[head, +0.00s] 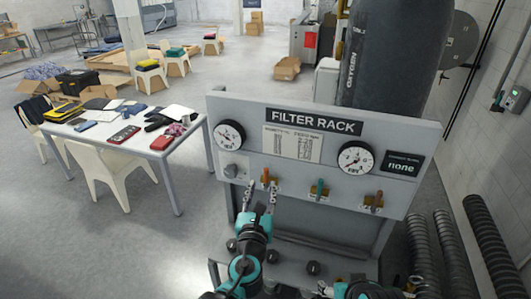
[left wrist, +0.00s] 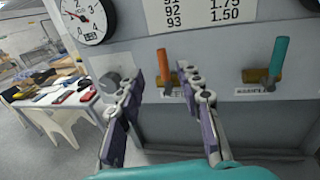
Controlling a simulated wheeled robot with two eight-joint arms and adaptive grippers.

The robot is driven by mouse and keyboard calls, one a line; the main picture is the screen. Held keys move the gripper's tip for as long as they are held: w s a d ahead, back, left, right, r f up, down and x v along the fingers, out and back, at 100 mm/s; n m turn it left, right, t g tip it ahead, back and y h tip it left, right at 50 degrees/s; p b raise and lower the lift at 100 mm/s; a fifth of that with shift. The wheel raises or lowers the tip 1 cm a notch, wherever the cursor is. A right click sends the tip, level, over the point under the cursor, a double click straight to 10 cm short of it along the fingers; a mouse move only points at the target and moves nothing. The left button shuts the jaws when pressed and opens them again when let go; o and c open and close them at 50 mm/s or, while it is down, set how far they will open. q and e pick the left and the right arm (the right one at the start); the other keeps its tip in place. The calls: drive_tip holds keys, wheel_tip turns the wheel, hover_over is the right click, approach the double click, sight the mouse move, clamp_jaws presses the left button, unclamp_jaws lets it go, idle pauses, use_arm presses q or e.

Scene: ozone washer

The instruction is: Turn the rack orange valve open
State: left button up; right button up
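The orange valve (head: 266,176) sits at the left of a row of valves on the grey filter rack (head: 232,107). In the left wrist view its orange handle (left wrist: 163,64) stands upright on a brass body, above a partly hidden label. My left gripper (head: 262,188) is open just in front of and below this valve. In the left wrist view its two fingers (left wrist: 161,76) are spread, one to each side of the handle; I see no clear contact. My right gripper (head: 370,290) is only partly in view at the bottom edge, and its fingers are unclear.
A teal-handled valve (head: 320,188) and a third valve (head: 373,201) are to the right on the panel. Two gauges, left (head: 229,135) and right (head: 355,158), are above. Dark round knobs (head: 313,268) are on the lower shelf. A cluttered table (head: 97,134) stands left.

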sight(266, 174)
use_arm(q)
drive_tip(key=w, duration=0.2)
drive_tip(key=w+d, duration=0.1)
drive_tip(key=w, duration=0.4)
drive_tip(key=shift+w+d+r+p, duration=0.1)
drive_tip(key=shift+w+d+p, duration=0.05)
drive_tip(key=shift+w+p, duration=0.15)
clamp_jaws()
